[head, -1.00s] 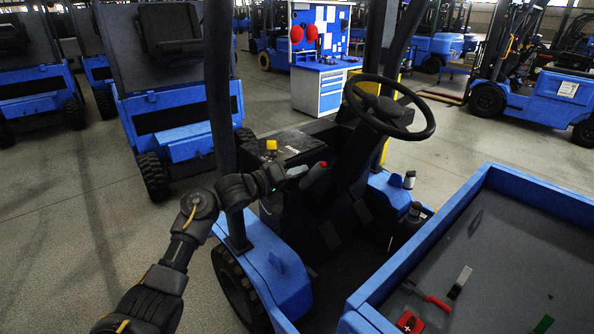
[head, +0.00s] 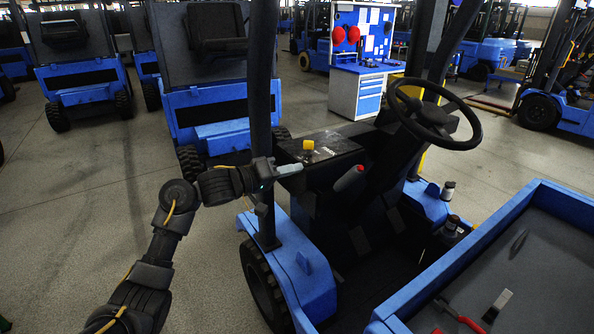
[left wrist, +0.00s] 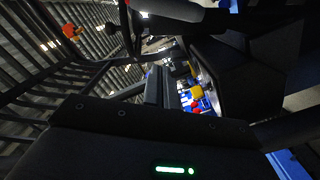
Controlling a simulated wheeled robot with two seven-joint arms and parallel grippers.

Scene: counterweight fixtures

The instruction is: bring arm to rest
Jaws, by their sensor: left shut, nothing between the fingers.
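My left arm (head: 150,275) comes in from the lower left of the head view, bent at the elbow, and reaches toward the blue vehicle's front post (head: 262,120). My left gripper (head: 298,169) is shut and empty. It shows beside the post, left of a lever with a red and grey grip (head: 349,178), with a visible gap between them. In the left wrist view the dark gripper housing (left wrist: 130,145) with a green light fills the bottom. My right gripper is not in view.
A black steering wheel (head: 434,112) stands right of the lever. A yellow knob (head: 308,145) sits on the dark console behind the gripper. A blue cargo bed (head: 480,240) with tools lies at the lower right. Open floor (head: 70,215) is at the left.

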